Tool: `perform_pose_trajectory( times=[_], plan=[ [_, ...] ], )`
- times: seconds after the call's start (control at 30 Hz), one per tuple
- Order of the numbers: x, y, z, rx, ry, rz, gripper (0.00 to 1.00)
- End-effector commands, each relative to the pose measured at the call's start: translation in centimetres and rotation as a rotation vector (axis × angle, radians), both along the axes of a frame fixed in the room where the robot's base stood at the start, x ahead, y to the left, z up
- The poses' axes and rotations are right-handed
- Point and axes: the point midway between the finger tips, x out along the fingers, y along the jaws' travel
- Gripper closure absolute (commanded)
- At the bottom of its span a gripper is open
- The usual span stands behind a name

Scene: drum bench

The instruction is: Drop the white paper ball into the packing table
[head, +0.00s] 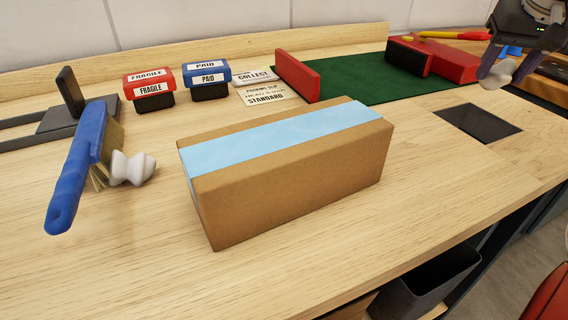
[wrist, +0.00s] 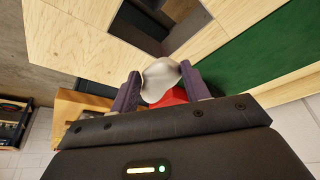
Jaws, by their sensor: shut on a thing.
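The white paper ball (head: 497,73) is between the fingers of my gripper (head: 500,68) at the upper right of the head view. In the wrist view my gripper (wrist: 160,88) is shut on the ball (wrist: 160,76), with a dark finger on each side. The packing table (head: 300,270) is a pale wooden bench. A dark rectangular opening (head: 480,122) in its top lies below and slightly left of the gripper in the head view. The wrist view shows the opening (wrist: 165,22) beyond the ball, with inner walls visible.
A brown carton (head: 290,190) with blue tape stands mid-table. A blue brush (head: 85,165) and a white lumpy piece (head: 132,168) lie left. Stamps (head: 150,90) stand behind. A green mat (head: 350,82) carries red blocks (head: 440,60). A dark bin (head: 425,285) is below the front edge.

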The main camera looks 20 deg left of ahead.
Motion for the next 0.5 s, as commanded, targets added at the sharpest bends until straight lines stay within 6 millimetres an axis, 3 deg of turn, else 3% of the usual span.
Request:
perform_pose_trajectory(
  times=[0.13, 0.5],
  plan=[
    [0.01, -0.02, -1.49, 0.001, -0.002, -0.001, 0.82],
    [0.03, -0.03, -1.77, 0.001, -0.001, -0.001, 0.82]
  ],
)
